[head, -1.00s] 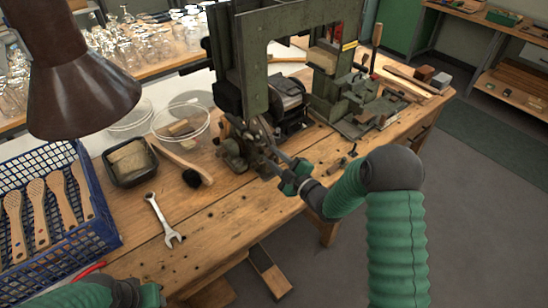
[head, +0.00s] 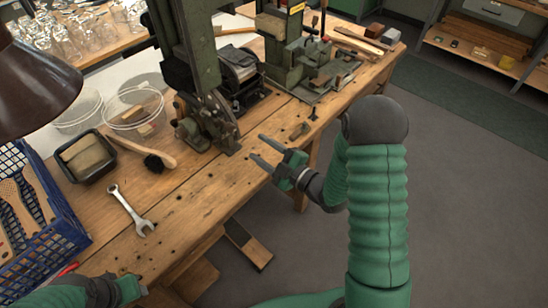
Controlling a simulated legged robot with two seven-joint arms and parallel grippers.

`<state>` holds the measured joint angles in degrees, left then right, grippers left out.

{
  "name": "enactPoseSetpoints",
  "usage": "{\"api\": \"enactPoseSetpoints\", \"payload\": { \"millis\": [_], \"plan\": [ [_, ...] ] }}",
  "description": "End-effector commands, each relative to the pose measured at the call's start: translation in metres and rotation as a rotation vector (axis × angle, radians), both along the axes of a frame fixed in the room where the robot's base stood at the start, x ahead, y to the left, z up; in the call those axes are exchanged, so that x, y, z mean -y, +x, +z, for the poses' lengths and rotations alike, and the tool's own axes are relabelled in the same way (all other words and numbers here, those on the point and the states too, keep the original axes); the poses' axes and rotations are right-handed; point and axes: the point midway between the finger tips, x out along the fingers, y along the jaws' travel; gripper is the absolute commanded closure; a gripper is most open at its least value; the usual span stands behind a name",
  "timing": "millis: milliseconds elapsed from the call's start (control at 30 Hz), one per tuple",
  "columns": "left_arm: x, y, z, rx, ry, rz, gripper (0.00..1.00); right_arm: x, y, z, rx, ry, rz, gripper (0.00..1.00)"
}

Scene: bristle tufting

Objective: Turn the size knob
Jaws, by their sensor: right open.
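The dark green tufting machine (head: 195,45) stands on the wooden bench in the head view. Its low front mechanism (head: 208,122) has dark metal round parts and levers; I cannot tell for sure which part is the size knob. My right gripper (head: 258,148) is just right of this mechanism, above the bench's front edge. Its two fingers are apart, point left and hold nothing, with a gap between them and the machine. My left gripper (head: 138,290) is at the lower left, partly cut off by the frame's edge, and its fingers do not show clearly.
A blue crate (head: 62,235) is at left, under a brown lamp (head: 35,80). A second green fixture (head: 285,50) stands behind right. Floor at right is clear.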

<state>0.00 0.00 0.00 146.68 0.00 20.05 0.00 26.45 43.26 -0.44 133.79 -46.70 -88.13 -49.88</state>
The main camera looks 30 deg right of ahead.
Motion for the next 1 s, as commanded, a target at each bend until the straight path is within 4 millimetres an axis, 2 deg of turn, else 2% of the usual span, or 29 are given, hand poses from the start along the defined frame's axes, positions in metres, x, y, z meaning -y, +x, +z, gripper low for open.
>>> {"api": "enactPoseSetpoints", "payload": {
  "millis": [133,333,800,867,1000],
  "plan": [
    [0.0,0.0,-0.003,0.0,0.0,0.0,0.6,0.012,-0.032,-0.001,-0.001,0.0,-0.002,0.52],
    [0.0,0.0,-0.004,0.0,0.0,0.0,0.6,0.018,-0.049,-0.001,0.0,0.0,0.001,0.52],
    [0.0,0.0,-0.002,0.0,0.0,0.0,0.6,0.017,-0.048,0.0,-0.014,-0.003,0.0,0.52],
    [0.0,0.0,0.003,0.0,0.0,0.0,0.6,0.016,-0.043,0.0,-0.06,-0.008,-0.012,0.52],
    [0.0,0.0,0.023,0.0,0.0,0.0,0.6,0.015,-0.028,-0.004,-0.323,0.002,-0.12,0.52]
  ]
}}
